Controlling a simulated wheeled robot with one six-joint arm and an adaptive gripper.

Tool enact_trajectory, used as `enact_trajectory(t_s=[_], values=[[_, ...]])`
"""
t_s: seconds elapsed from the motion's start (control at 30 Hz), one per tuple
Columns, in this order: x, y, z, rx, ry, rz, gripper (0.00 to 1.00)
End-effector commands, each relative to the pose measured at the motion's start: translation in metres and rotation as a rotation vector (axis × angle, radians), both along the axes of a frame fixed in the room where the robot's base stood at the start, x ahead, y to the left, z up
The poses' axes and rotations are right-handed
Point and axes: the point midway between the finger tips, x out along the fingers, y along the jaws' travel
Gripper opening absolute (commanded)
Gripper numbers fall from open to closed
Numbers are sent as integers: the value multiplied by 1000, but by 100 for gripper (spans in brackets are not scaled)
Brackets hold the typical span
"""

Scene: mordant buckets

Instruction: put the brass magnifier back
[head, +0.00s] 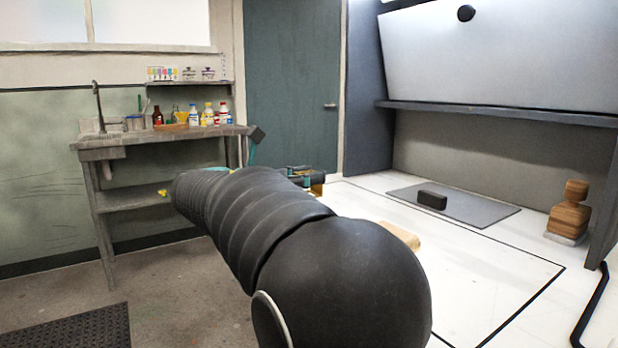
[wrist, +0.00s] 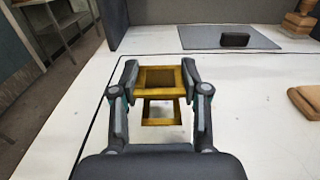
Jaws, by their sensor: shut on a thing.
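The brass magnifier (wrist: 160,94) is a folding piece with two square open frames, one above the other. My gripper (wrist: 160,78) is shut on its upper frame, one finger on each side. The lower frame hangs below, between the fingers, over the white worktop; I cannot tell whether it touches the surface. In the head view my dark arm hides most of my gripper (head: 300,174), and a little of the brass magnifier (head: 317,189) shows beside it.
A grey mat (head: 478,210) with a black block (head: 432,200) on it lies farther back on the white worktop (head: 480,270). A stacked wooden piece (head: 568,215) stands at the right. A pale wooden block (wrist: 306,105) lies right of my gripper. Black lines mark the worktop.

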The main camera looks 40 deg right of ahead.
Motion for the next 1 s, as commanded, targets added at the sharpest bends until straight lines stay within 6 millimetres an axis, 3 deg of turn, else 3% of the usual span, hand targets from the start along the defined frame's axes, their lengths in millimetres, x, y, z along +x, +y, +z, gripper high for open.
enact_trajectory(t_s=[0.8,0.83,0.9,1.0], values=[[0,0,-12,0,-1,1,4],[0,0,-12,0,-1,1,53],[0,0,-12,0,-1,1,70],[0,0,-12,0,-1,1,70]])
